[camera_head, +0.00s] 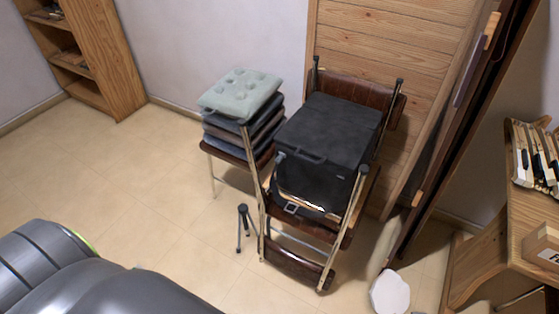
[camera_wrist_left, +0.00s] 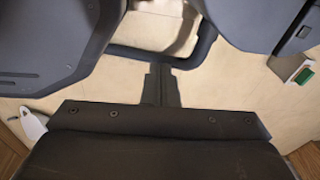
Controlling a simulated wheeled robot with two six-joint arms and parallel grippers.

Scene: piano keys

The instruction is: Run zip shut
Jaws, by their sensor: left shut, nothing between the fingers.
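A black, box-shaped case (camera_head: 325,132) with a handle on its near side sits on a chair with brown leather and metal legs (camera_head: 296,268). A pale strip and a small square buckle-like piece show below its near side. I cannot make out a zip or a zip pull at this size. My left gripper (camera_wrist_left: 160,72) shows in the left wrist view, with its fingers together and empty above a pale floor. It is not near the case in that view. My right gripper is in neither view.
A chair with stacked cushions (camera_head: 240,92) stands left of the case. A small black tripod (camera_head: 243,226) and a white slab-like object (camera_head: 390,292) are on the floor. A wooden desk (camera_head: 490,235) is at right.

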